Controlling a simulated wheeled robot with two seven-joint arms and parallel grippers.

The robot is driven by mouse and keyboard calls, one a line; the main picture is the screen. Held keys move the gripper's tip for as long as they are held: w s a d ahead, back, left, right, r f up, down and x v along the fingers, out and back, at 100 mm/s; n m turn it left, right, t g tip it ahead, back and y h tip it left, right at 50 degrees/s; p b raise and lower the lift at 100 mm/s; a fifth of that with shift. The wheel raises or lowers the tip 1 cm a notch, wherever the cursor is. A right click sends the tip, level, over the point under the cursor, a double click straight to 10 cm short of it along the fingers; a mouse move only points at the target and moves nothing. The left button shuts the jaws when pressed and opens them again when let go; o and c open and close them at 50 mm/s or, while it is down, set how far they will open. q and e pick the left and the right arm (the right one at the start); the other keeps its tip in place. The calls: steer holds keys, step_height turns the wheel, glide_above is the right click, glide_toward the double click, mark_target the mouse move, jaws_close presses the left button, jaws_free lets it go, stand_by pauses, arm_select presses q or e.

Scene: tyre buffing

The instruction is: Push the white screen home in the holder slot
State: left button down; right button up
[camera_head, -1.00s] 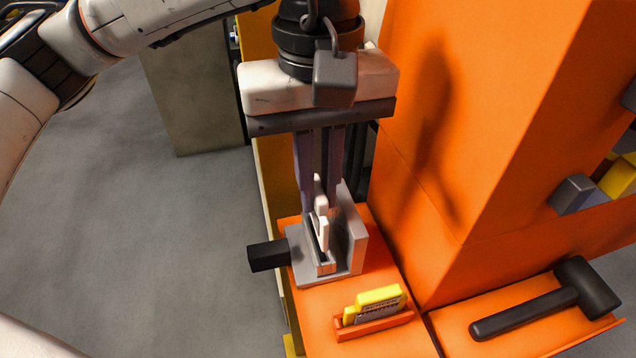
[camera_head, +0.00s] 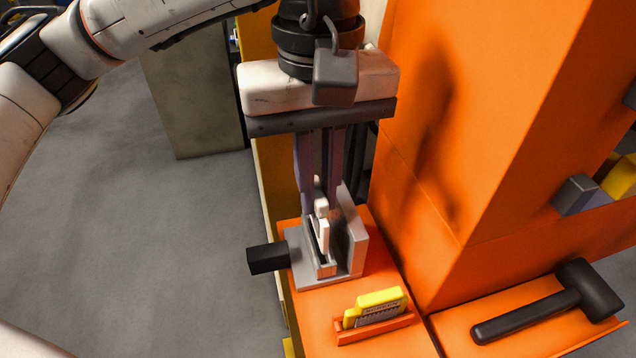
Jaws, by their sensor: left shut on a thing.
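The white screen (camera_head: 322,232) stands upright in the grey metal holder (camera_head: 351,240). Its lower part is inside the holder slot, and how deep it sits is hard to tell. My left gripper (camera_head: 320,200) points straight down above the holder. Its two long dark fingers are shut on the upper part of the white screen, which the fingers partly hide. My right gripper is out of view.
A black block (camera_head: 267,257) sticks out from the holder's left side. In front, a yellow piece (camera_head: 380,300) stands in an orange tray (camera_head: 375,329). A black mallet (camera_head: 540,312) lies at the right. An orange column (camera_head: 480,120) rises close behind.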

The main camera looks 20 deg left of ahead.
arm_select(q)
steer(key=shift+f+b, duration=1.75)
steer(key=shift+f, duration=0.15)
steer(key=c, duration=1.7)
jaws_free()
steer(key=shift+c, duration=0.2)
steer(key=shift+r, duration=0.1)
steer(key=shift+r+p, duration=1.6)
steer(key=shift+r, duration=0.85)
